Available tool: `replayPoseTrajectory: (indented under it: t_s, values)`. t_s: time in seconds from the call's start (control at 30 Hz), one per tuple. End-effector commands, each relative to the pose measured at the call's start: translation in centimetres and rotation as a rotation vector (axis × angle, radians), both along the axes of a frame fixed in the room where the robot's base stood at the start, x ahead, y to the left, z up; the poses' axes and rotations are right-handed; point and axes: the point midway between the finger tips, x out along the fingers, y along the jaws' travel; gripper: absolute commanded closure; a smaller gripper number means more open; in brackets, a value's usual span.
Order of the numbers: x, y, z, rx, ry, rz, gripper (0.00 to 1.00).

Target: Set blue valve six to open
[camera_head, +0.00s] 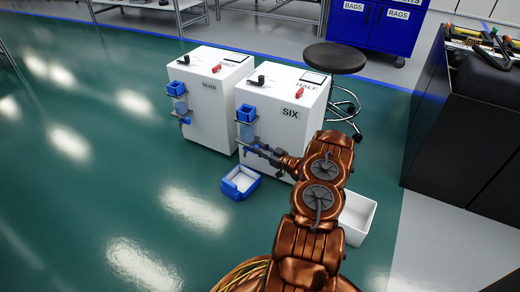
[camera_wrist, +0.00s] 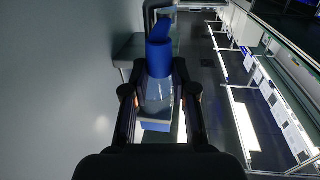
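White cabinet SIX (camera_head: 283,108) stands in the middle of the head view. On its left side is a holder with a blue cap (camera_head: 246,113) and a clear blue-tinted vessel (camera_head: 247,132). My gripper (camera_head: 252,150) is at the lower part of this holder and hides what is there. In the wrist view, my gripper (camera_wrist: 159,66) has its two fingers apart, one on each side of a blue part (camera_wrist: 159,58) with a tilted blue piece (camera_wrist: 161,30) and a clear body (camera_wrist: 158,97). Narrow gaps seem to show beside it; contact is unclear.
Cabinet SEVEN (camera_head: 210,100) stands to the left with a like holder and a small blue part (camera_head: 185,121). A blue bin (camera_head: 241,183) and a white bin (camera_head: 358,215) are on the floor. A stool (camera_head: 334,57) stands behind. Green floor at left is clear.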

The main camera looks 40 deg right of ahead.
Motion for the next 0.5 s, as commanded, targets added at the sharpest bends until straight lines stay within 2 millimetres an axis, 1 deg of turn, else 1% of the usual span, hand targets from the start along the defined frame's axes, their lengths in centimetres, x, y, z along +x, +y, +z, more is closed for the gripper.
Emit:
replayPoseTrajectory:
  t_s: [0.03,0.2,0.5]
  values:
    - [0.0,0.0,0.0,0.0,0.0,0.0,0.83]
    - [0.0,0.0,0.0,0.0,0.0,0.0,1.0]
    - [0.02,0.16,0.2,0.002,-0.002,-0.016,1.0]
